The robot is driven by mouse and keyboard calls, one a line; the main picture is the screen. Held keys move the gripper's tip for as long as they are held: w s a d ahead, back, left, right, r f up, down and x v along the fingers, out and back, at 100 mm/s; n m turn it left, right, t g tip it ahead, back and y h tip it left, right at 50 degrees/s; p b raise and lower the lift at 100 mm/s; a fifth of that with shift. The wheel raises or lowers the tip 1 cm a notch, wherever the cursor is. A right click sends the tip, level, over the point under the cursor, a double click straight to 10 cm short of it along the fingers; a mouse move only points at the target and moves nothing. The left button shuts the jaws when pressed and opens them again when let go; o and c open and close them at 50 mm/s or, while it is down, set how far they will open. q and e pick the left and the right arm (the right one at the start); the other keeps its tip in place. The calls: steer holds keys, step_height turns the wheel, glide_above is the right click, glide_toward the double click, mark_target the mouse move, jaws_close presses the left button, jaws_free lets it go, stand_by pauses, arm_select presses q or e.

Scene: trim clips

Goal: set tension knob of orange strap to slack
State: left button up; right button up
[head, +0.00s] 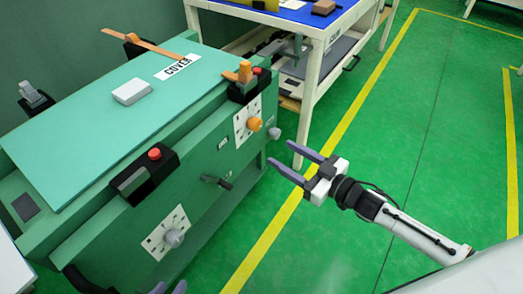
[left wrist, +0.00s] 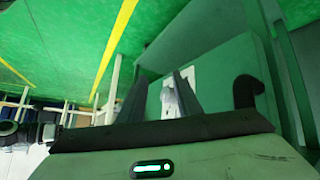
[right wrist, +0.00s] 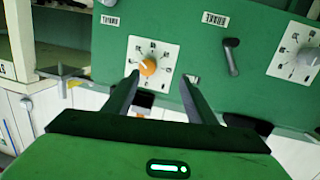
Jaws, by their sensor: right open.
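The orange tension knob (head: 254,124) sits on a white dial plate (head: 243,128) on the green machine's front. In the right wrist view the orange knob (right wrist: 148,66) shows between and beyond my fingertips; its dial text is too small to read. My right gripper (head: 282,157) is open and empty, in front of the machine and apart from the knob. The orange strap (head: 140,43) lies on the cover's far edge, with an orange part at the black buckle (head: 243,84). My left gripper (left wrist: 160,78) is open, facing a grey knob (left wrist: 169,100); in the head view only its fingertips (head: 169,287) show.
A grey knob (head: 174,238) on a second dial and a dark brake lever (head: 217,181) project from the machine front. Another black buckle with a red button (head: 154,154) sits on the near edge. A white-framed table (head: 317,60) stands behind. Green floor to the right is clear.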

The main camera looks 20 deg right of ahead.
mark_target(259, 127)
arm_select(q)
steer(key=shift+m+g+h, duration=0.4)
steer(key=shift+m+g, duration=0.1)
steer(key=f+b, duration=0.1)
steer(key=b, duration=0.1)
steer(key=d+f+b, duration=0.1)
steer(key=f+b, duration=0.1)
steer(key=d+f+b, duration=0.1)
steer(key=f+b, duration=0.1)
steer(key=shift+w+d, duration=0.25)
steer(key=shift+w, duration=0.1)
arm_select(e)
steer(key=w+a+y, duration=0.1)
steer(key=w, duration=0.3)
steer(key=w+a+n, duration=0.1)
steer(key=w, duration=0.2)
steer(key=w+a+n+y, duration=0.1)
steer(key=w, duration=0.3)
steer(key=shift+w+a+r+g+y, duration=0.1)
steer(key=shift+w+r+g+y, duration=0.15)
steer(key=shift+w+g+y, duration=0.1)
steer(key=c, duration=1)
steer(key=shift+c, duration=0.2)
arm_select(q)
steer(key=shift+r, duration=0.15)
arm_select(e)
steer(key=shift+n, duration=0.4)
